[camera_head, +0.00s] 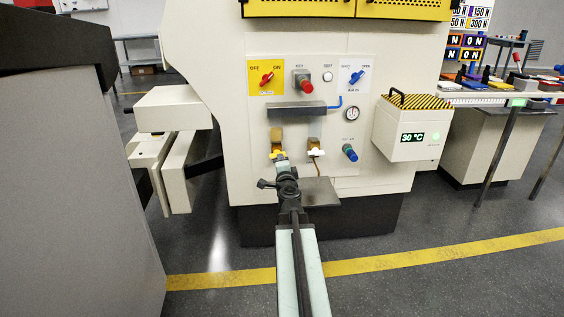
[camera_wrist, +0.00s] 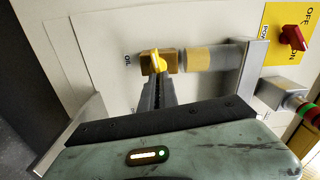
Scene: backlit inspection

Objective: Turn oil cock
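The oil cock has a brass-brown body (camera_wrist: 173,61) and a yellow handle (camera_wrist: 156,62), beside the panel lettering partly readable as OIL in the wrist view. My gripper (camera_head: 281,159) reaches up to this handle. In the wrist view my dark ribbed fingers (camera_wrist: 157,84) are close together, with their tips at the yellow handle. They look shut; whether the handle is between them or only beside them is hard to tell.
A second cock (camera_head: 315,152) with a pale handle is just to the right. A grey shelf (camera_head: 297,111) juts out above, and a dark plate (camera_head: 322,192) juts out below. A blue knob (camera_head: 350,152) and a red selector (camera_head: 266,79) are on the same panel.

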